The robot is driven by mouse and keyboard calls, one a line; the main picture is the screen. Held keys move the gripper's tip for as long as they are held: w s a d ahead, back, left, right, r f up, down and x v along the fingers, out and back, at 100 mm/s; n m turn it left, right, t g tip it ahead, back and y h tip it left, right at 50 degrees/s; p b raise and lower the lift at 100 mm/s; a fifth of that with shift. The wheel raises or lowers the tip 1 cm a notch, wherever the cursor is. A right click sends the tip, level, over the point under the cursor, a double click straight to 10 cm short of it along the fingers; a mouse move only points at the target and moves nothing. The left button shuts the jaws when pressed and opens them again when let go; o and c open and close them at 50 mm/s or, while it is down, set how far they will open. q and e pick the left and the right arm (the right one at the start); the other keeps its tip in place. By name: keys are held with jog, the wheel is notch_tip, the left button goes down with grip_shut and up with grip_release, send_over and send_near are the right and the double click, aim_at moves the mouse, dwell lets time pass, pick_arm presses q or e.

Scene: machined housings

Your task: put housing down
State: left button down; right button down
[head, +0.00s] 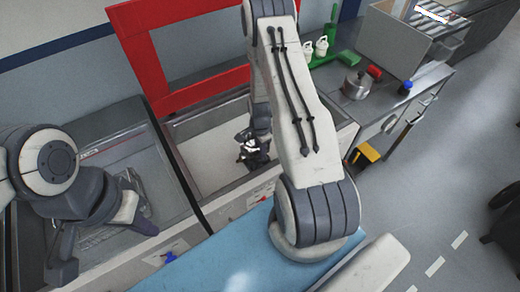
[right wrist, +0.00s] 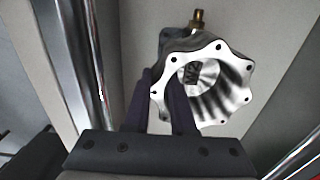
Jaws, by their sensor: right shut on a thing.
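A bright machined metal housing (right wrist: 237,95) with a flanged, bolt-holed rim and ribbed bore fills the middle of the right wrist view. A brass fitting (right wrist: 197,20) sticks up from its far side. My right gripper (right wrist: 165,88) is shut on the housing's rim wall at its left side. In the head view, the right gripper (head: 258,138) hangs inside a pale-floored open bin (head: 205,150), and the housing (head: 251,147) shows only as a small bright patch, partly hidden. Whether it touches the floor cannot be told. My left gripper (head: 104,240) is empty, fingers apart, over the left basin.
A red frame (head: 143,60) stands behind the bin. The left basin (head: 172,185) holds a wire basket (head: 100,238). A blue surface (head: 205,265) lies in front. A counter at right carries a metal pot (head: 356,86) and white bottles (head: 321,46). Bin walls stand close around the right gripper.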

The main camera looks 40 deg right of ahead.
jog(key=c, duration=0.8)
grip_release()
jog(key=shift+o, duration=0.2)
